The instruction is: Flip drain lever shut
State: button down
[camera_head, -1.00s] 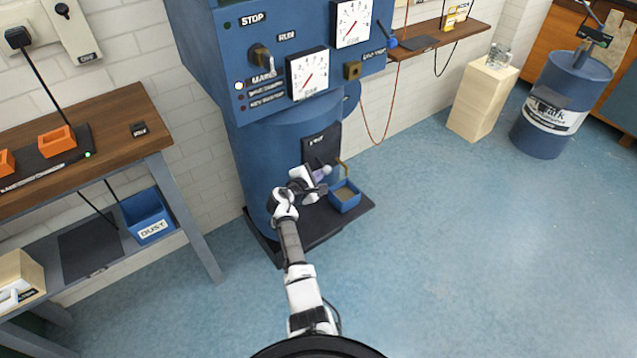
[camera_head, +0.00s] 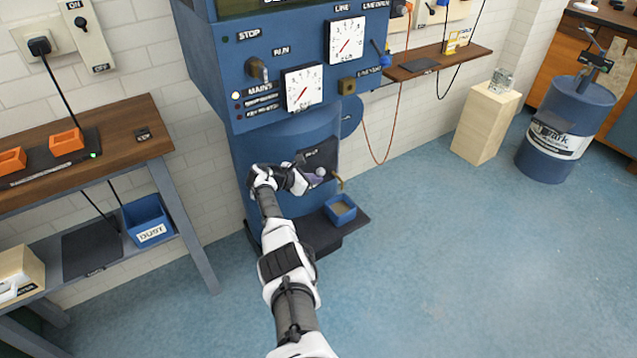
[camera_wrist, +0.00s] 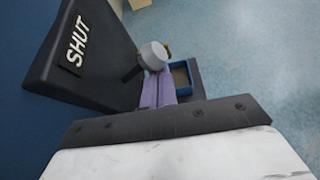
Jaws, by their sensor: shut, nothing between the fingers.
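The drain lever (camera_wrist: 131,73) is a short dark rod with a pale grey ball knob (camera_wrist: 153,55). It sticks out of a black plate (camera_wrist: 108,62) marked SHUT on the blue machine. In the head view the knob (camera_head: 320,172) shows below the plate's label. My gripper (camera_wrist: 158,88) has its purple fingers together, with their tips right at the knob's near side. I cannot tell whether they touch it. In the head view my gripper (camera_head: 311,180) is in front of the black plate, and the wrist hides part of it.
A brass spout (camera_head: 341,184) sits just right of the lever, above a blue tray (camera_head: 342,214) on the machine's dark base. Dials and switches are on the panel above. A wooden bench (camera_head: 120,150) stands at left. The floor at right is open.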

jog(key=shift+a+r, duration=0.1)
jog(key=shift+r, duration=0.1)
dwell(0.6)
